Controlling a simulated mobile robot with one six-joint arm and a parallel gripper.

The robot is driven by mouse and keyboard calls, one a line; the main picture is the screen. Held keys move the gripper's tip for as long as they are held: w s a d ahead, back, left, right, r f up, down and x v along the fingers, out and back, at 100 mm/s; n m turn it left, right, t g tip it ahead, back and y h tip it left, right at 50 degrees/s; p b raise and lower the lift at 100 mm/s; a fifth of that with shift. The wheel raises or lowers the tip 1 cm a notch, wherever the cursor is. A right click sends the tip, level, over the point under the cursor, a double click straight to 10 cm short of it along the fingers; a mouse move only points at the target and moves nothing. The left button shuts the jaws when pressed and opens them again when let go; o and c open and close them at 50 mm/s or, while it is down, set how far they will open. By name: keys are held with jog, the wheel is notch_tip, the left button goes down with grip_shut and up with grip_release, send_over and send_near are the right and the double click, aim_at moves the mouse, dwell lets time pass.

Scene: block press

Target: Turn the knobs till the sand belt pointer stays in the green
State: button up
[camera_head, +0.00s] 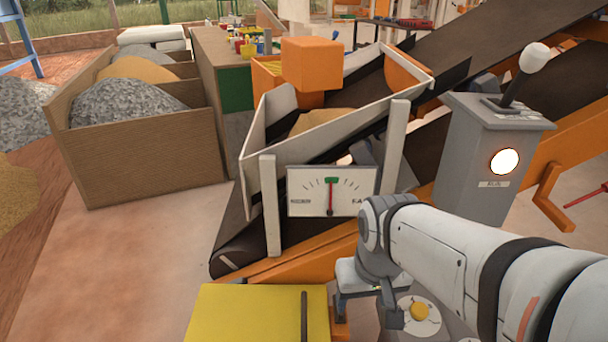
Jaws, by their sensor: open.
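The white dial (350,203) hangs at the front of the sand hopper, with its red pointer (330,198) upright and its tip at the small green zone at top centre. A knob with a yellow centre and a pale round plate (419,311) shows at the bottom, just right of my gripper. My gripper (368,308) is open and points down, below and right of the dial. Whether it touches anything is hidden. Any other knobs are hidden by my arm or out of view.
The hopper (290,155) holds sand above a dark belt (232,240). A grey lever box (474,160) with a lit lamp (504,161) stands at right. A yellow box (245,315) is left of my gripper. Wooden bays (150,160) stand at left. Open floor lies at lower left.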

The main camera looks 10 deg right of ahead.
notch_tip(320, 180, down, 15)
jog(key=b, duration=1.1)
jog(key=shift+g, duration=0.3)
